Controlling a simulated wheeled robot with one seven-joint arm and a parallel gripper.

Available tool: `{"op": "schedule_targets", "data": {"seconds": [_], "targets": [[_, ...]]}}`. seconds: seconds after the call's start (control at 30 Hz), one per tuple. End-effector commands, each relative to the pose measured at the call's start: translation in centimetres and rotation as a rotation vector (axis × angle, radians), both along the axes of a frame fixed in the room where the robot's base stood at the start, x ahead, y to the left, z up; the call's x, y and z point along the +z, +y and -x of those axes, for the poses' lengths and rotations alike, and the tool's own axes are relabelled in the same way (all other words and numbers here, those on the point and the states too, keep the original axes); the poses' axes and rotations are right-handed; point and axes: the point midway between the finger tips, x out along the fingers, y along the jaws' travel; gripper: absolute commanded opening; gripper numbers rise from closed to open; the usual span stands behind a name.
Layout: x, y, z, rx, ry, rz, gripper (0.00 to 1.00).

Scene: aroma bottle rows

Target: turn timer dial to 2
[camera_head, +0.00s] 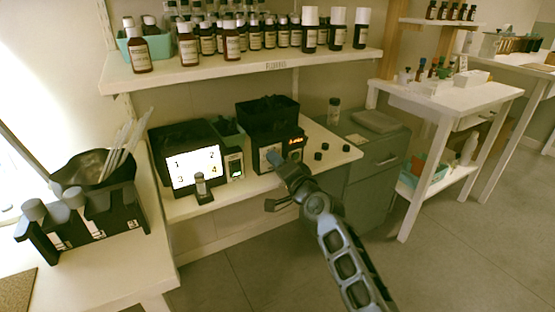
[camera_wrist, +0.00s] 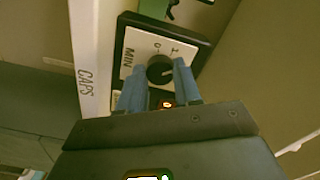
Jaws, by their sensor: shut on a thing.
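The timer (camera_head: 262,156) is a dark box with a pale dial face and a small orange display, on the lower counter in the head view. In the wrist view its white face (camera_wrist: 136,45) carries "MIN", a 0 and a 1 around a dark round dial (camera_wrist: 160,70). My gripper (camera_wrist: 157,76) has its two blue fingers on either side of the dial, shut on it. In the head view my gripper (camera_head: 275,163) reaches the timer's front and hides the dial. The fingers hide part of the scale, and I see no 2. I cannot read the dial's setting.
Several black caps (camera_head: 318,155) lie to the right. A shelf of brown bottles (camera_head: 240,71) hangs above. The floor in front is free.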

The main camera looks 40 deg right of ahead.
Motion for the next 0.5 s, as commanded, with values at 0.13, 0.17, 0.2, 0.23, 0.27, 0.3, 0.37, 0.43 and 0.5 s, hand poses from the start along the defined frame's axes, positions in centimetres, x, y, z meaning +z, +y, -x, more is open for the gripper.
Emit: {"op": "schedule_targets", "data": {"seconds": [0.13,0.17,0.2,0.23,0.27,0.3,0.37,0.43,0.5], "targets": [[0.09,-0.01,0.04,0.000,-0.027,-0.102,0.03],[0.08,-0.01,0.04,0.000,-0.032,-0.121,0.03],[0.06,-0.01,0.05,0.000,-0.038,-0.142,0.03],[0.04,-0.01,0.05,0.000,-0.043,-0.156,0.03],[0.02,-0.02,0.05,0.000,-0.047,-0.172,0.03],[0.00,-0.02,0.05,0.000,-0.052,-0.188,0.03],[-0.01,-0.03,0.05,-0.001,-0.059,-0.212,0.03],[-0.03,-0.04,0.05,-0.001,-0.065,-0.231,0.03],[-0.05,-0.05,0.05,-0.001,-0.069,-0.247,0.03]]}}
